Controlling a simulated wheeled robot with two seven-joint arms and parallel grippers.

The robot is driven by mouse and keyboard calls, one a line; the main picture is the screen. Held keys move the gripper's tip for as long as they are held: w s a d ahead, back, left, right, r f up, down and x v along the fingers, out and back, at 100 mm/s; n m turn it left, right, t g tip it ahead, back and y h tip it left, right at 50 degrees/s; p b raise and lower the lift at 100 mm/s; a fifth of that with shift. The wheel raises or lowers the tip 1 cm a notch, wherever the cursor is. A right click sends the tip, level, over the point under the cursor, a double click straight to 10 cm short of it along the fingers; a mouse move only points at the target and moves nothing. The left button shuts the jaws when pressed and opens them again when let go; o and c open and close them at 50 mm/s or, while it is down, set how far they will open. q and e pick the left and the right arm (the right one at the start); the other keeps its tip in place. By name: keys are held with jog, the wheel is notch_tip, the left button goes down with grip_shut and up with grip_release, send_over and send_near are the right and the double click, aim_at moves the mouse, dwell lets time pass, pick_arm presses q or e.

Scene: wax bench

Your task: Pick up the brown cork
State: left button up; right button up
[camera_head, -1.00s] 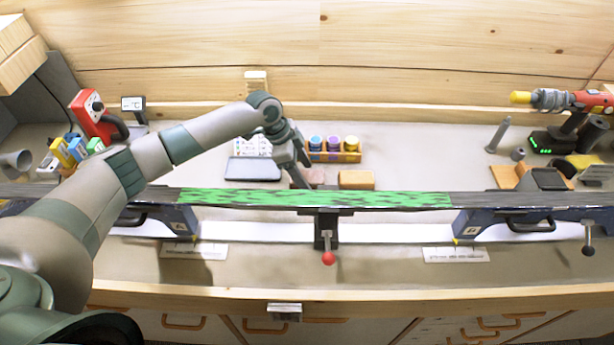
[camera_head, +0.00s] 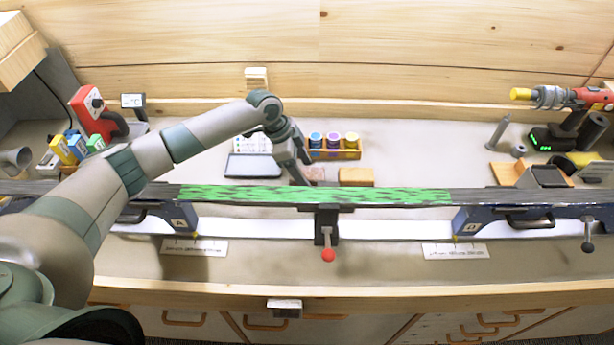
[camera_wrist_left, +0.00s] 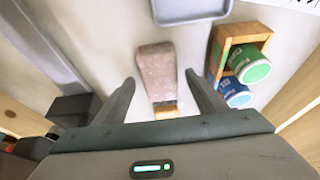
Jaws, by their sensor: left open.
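The brown cork is a mottled pinkish-brown block (camera_wrist_left: 156,70), lying on the bench in the left wrist view, between the spread fingertips as seen from above. In the head view a small part of it (camera_head: 317,174) shows beside the fingers, behind the green-speckled ski. My left gripper (camera_head: 306,178) is open and empty, reaching down behind the ski. In the left wrist view its fingers (camera_wrist_left: 160,80) stand on either side of the cork's near part, without clear contact. A tan block (camera_head: 357,177) is close by; its end (camera_wrist_left: 165,109) shows below the cork. My right gripper is not in view.
The ski (camera_head: 400,197) lies across clamps in front. A wooden rack of jars (camera_head: 347,155) is behind the gripper and a grey tray (camera_head: 253,167) to its left.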

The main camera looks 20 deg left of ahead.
pick_arm(q)
jog(key=shift+c, duration=0.4)
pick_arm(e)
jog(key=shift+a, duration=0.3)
pick_arm(q)
jog(key=c, duration=1)
jog(key=shift+c, duration=0.2)
